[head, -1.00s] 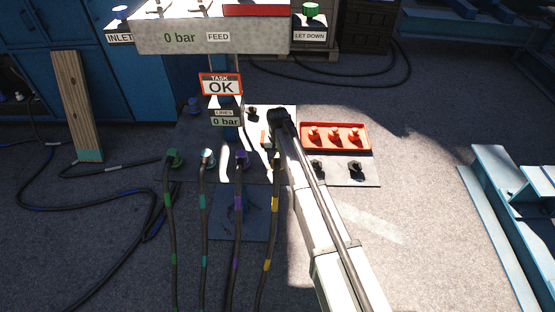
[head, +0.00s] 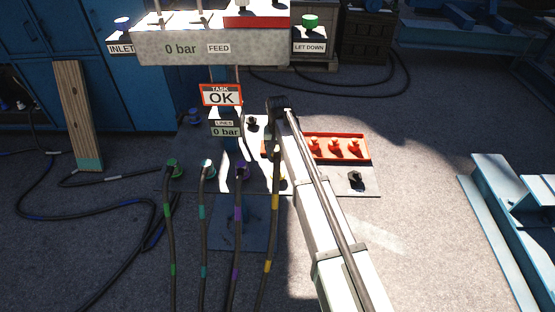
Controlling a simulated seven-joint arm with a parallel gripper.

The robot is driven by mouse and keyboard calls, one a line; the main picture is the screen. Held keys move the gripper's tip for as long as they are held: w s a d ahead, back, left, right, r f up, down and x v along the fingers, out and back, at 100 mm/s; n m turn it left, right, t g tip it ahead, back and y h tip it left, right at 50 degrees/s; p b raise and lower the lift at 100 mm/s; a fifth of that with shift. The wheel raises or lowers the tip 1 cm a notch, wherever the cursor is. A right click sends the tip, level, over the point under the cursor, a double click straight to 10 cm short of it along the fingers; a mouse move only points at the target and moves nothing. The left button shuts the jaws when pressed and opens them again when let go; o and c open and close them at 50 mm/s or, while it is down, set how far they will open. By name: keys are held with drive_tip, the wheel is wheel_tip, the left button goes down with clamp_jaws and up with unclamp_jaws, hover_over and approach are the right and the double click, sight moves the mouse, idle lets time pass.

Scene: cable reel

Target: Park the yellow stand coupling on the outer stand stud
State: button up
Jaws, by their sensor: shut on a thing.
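The yellow-banded hose (head: 270,240) rises to the left side of my arm. Its upper end and the yellow stand coupling are mostly hidden beside and behind the arm. My gripper (head: 270,147) is at the far end of my arm, below the black wrist, and its fingers are largely hidden. It is shut on the yellow coupling, as far as the hose line shows. A black stud (head: 356,178) stands bare on the light plate (head: 366,189) to the right, clear of the gripper. The nearer neighbouring stud is hidden behind my arm.
A red tray (head: 366,150) with several red caps lies behind the right stud. A feed box (head: 205,45) hangs over the back of the plate.

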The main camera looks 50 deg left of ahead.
drive_tip(key=w+d+r+m, duration=0.1)
drive_tip(key=w+d+m, duration=0.1)
drive_tip(key=w+d, duration=1.05)
drive_tip(key=n, duration=0.2)
hover_over(356, 172)
drive_tip(key=shift+f, duration=0.1)
drive_tip(key=shift+f, duration=4.25)
drive_tip(key=shift+f, duration=0.5)
drive_tip(key=o, duration=1.2)
drive_tip(key=shift+o, duration=0.2)
wheel_tip(356, 172, up, 14)
